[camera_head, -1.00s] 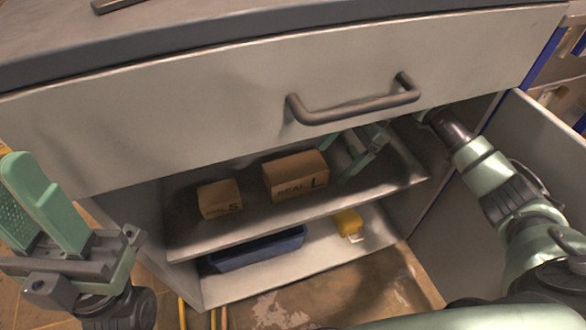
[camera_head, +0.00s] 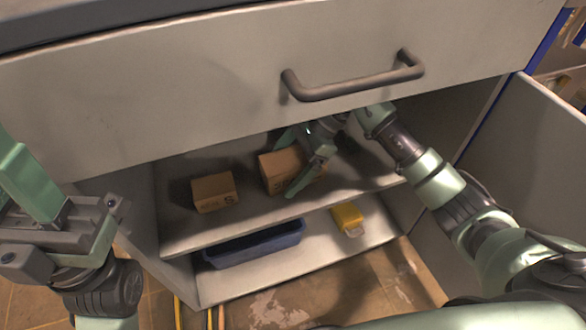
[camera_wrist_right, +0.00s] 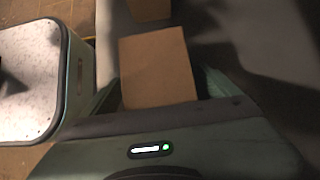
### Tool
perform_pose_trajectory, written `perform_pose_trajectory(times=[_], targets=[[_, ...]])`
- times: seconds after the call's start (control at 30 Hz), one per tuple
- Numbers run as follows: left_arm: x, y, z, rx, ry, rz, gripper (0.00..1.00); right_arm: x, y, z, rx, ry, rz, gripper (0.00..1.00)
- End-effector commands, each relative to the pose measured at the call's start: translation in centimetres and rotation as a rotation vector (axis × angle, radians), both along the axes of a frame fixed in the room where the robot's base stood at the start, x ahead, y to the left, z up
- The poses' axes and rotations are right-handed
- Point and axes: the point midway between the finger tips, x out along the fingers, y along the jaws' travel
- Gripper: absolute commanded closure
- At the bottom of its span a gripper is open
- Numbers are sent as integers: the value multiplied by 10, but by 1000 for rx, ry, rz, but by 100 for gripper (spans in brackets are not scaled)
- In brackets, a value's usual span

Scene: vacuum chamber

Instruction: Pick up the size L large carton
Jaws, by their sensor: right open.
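The large carton (camera_head: 272,171), a brown box marked L in the earlier view, sits on the upper shelf inside the cabinet. My right gripper (camera_head: 297,163) is open around it, one finger at its far side and one across its front right. The front finger hides part of the carton and its lettering. My left gripper (camera_head: 35,205) is at the left edge, partly cut off and away from the cartons.
A smaller carton marked S (camera_head: 214,191) stands left of the large one on the upper shelf (camera_head: 250,226). A blue tray (camera_head: 254,245) and a yellow object (camera_head: 347,218) are on the lower level. The drawer front with its handle (camera_head: 352,88) overhangs the opening. An open door (camera_head: 535,165) stands at right.

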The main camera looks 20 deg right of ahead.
Motion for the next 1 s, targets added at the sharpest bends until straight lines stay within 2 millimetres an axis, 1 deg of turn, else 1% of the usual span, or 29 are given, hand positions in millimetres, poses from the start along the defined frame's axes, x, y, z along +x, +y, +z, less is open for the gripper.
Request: perform_pose_trajectory(times=[0.17, 0.2, 0.27, 0.3, 0.37, 0.4, 0.43, 0.47, 0.77, 0.93, 1.0], targets=[[0, 0, 1, 0, 0, 0, 66, 0, 0, 0, 0, 0, 0, 10], [0, 0, 1, 0, 0, 0, 66, 0, 0, 0, 0, 0, 0, 12], [0, 0, 0, 0, 1, 0, 66, 0, 0, 0, 0, 0, 0, 29], [0, 0, 0, 0, 1, 0, 66, 0, 0, 0, 0, 0, 0, 40], [0, 0, 0, 1, 2, -1, 66, 0, 0, 0, 0, 0, 0, 57], [0, 0, 0, 0, 2, -1, 66, 0, 0, 0, 0, 0, 0, 68], [0, 0, 0, 0, 2, -1, 66, 0, 0, 0, 0, 0, 0, 76], [0, 0, 0, 0, 3, -1, 66, 0, 0, 0, 0, 0, 0, 81], [0, 0, 1, 0, 2, -1, 66, 0, 0, 2, 0, -1, -1, 81], [-1, 1, 4, -4, 4, 0, 66, 0, -2, 12, 0, -1, -2, 81], [-1, 1, 2, -5, 16, -1, 66, 0, -2, 16, 0, -1, -3, 81]])
